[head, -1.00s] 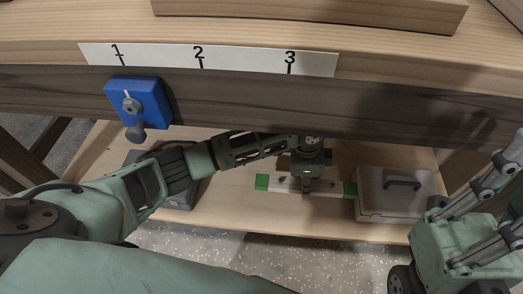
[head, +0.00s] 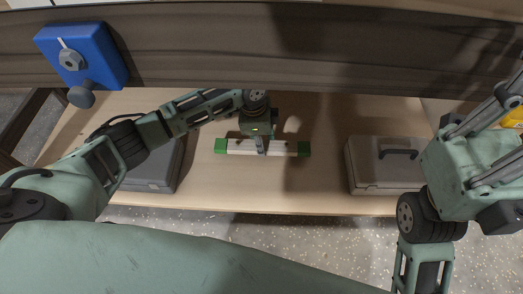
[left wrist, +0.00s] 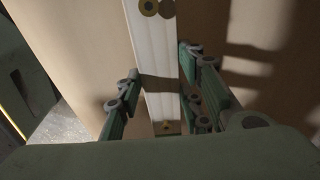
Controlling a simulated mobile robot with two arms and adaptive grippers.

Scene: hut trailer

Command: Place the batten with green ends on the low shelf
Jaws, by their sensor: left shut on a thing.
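The pale batten with green ends (head: 240,146) lies crosswise at the low shelf (head: 250,196), between two grey cases. My left gripper (head: 262,148) is shut on it near its middle, reaching from above.
A grey case with a handle (head: 385,165) stands on the shelf to the right. A darker case (head: 155,170) stands on the left, partly behind my left arm. The bench's dark front beam (head: 250,50) with a blue latch block (head: 82,55) overhangs the shelf.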

